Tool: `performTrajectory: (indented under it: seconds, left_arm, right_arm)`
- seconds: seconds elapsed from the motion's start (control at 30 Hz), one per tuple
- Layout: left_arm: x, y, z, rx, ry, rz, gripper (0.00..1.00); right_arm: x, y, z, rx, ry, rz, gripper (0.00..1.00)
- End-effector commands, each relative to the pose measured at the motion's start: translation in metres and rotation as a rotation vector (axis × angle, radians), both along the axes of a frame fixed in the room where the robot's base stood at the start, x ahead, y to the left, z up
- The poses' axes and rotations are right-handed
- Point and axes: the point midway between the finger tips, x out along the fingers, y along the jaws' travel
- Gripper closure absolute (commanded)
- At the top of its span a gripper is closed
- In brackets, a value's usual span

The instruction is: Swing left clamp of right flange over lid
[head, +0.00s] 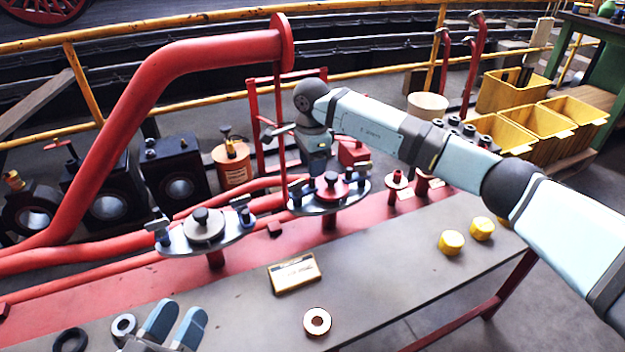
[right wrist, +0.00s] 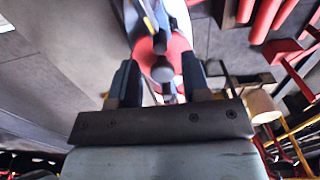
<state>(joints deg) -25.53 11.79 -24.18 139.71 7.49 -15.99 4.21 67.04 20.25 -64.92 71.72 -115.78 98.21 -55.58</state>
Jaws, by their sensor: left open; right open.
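The right flange (head: 318,208) carries a red lid (head: 331,189) with a dark knob; the lid also shows in the right wrist view (right wrist: 178,48). My left gripper (head: 180,322) is open and empty at the bottom left, over the bench.
The left flange (head: 180,246) with a grey lid and two clamps stands beside the right flange. A boxed plate (head: 294,273), a ring (head: 317,321) and yellow caps (head: 451,242) lie on the bench. A thick red pipe (head: 120,120) rises at left.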

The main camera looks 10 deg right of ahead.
Motion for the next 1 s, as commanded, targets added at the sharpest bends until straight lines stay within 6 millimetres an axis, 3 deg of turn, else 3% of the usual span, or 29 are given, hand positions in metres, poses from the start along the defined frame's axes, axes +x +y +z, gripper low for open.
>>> performTrajectory:
  seconds: [0.03,0.2,0.6,0.67,0.8,1.0]
  left_arm:
    - [0.0,0.0,-0.006,0.006,0.01,-0.003,0.57]
    - [0.001,-0.001,-0.014,0.019,0.036,-0.013,0.57]
    - [0.001,-0.002,-0.017,0.026,0.05,-0.017,0.57]
    - [0.001,-0.002,-0.017,0.026,0.05,-0.017,0.57]
    - [0.001,-0.002,-0.016,0.025,0.049,-0.017,0.57]
    - [0.001,-0.001,-0.008,0.022,0.039,-0.013,0.57]
  right_arm:
    - [-0.001,0.0,-0.012,0.001,0.002,0.0,0.57]
    - [0.0,0.0,-0.032,0.001,0.0,0.001,0.57]
    - [0.0,0.0,-0.039,0.001,0.0,0.001,0.57]
    - [0.0,0.0,-0.039,0.001,0.0,0.001,0.66]
    - [0.0,0.0,-0.039,0.001,0.0,0.001,0.98]
    - [-0.001,-0.001,-0.035,0.0,0.0,-0.025,1.0]
